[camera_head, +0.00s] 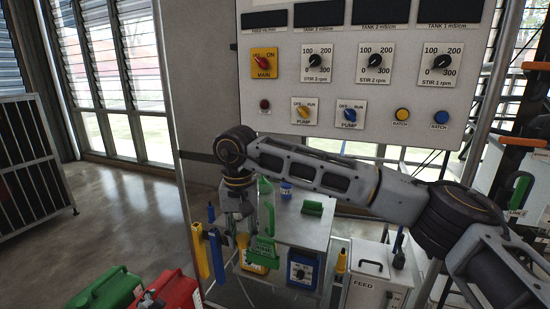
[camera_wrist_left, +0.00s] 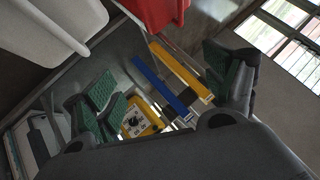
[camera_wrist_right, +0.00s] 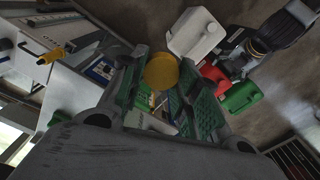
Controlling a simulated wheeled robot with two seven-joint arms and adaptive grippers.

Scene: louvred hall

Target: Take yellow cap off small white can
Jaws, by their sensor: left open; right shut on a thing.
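In the right wrist view, a round yellow cap (camera_wrist_right: 161,71) sits between the fingers of my right gripper (camera_wrist_right: 165,80), which is shut on it. A small white can (camera_wrist_right: 195,33) shows behind the cap. The cap looks much nearer to the camera than the can and apart from it. In the head view, my right gripper (camera_head: 240,222) hangs down in front of the grey cabinet. My left gripper (camera_wrist_left: 165,88) is open and empty in the left wrist view, its green-padded fingers wide apart.
A red can (camera_head: 172,292) and a green can (camera_head: 105,290) stand at the bottom of the head view. A control panel (camera_head: 350,70) is above my right arm. A white feed box (camera_head: 370,285) stands at right. The floor (camera_head: 130,205) at left is clear.

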